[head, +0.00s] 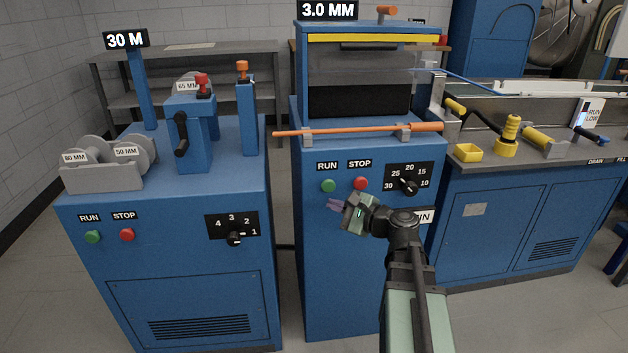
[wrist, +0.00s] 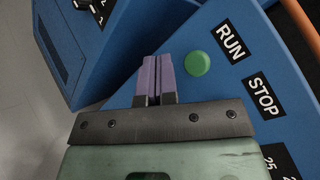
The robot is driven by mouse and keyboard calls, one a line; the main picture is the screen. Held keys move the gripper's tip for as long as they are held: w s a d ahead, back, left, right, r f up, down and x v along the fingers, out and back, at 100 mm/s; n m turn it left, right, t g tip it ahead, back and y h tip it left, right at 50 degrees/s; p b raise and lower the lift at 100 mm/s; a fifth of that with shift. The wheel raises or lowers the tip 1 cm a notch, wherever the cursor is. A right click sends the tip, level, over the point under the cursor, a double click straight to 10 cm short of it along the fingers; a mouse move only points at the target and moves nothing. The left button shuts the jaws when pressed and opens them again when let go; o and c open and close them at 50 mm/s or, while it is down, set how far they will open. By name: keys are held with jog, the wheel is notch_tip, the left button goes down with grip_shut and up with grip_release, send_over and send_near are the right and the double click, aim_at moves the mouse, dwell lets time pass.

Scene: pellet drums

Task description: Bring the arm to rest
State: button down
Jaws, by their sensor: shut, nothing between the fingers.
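My gripper (head: 334,204) is in front of the middle blue machine (head: 340,270), just below its green RUN button (head: 328,185) and red STOP button (head: 361,183). In the wrist view my gripper (wrist: 158,62) shows two purple fingers closed together with nothing between them. The green RUN button (wrist: 198,63) lies just to the right of the fingertips there. I cannot tell from the pictures whether the fingers touch the panel. My arm reaches up from the bottom of the head view and bends left at the wrist.
A dial (head: 408,185) is right of the buttons. An orange rod (head: 350,130) lies across the front ledge above. The left machine (head: 165,270) has rollers and buttons. A long blue bench (head: 530,225) with yellow-handled tools stands right. Floor shows between the left and middle machines.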

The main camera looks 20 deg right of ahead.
jog(key=s+a+f+n+g+h, duration=0.8)
jog(key=s+a+f+n+g, duration=0.4)
jog(key=a+f+n+g, duration=0.6)
notch_tip(320, 180, up, 30)
jog(key=d+n+t+p, duration=0.1)
jog(key=n+t+p, duration=0.1)
jog(key=p, duration=2.6)
jog(key=shift+w+d+r+t, duration=0.15)
jog(key=shift+w+t, duration=0.05)
jog(key=shift+t, duration=0.3)
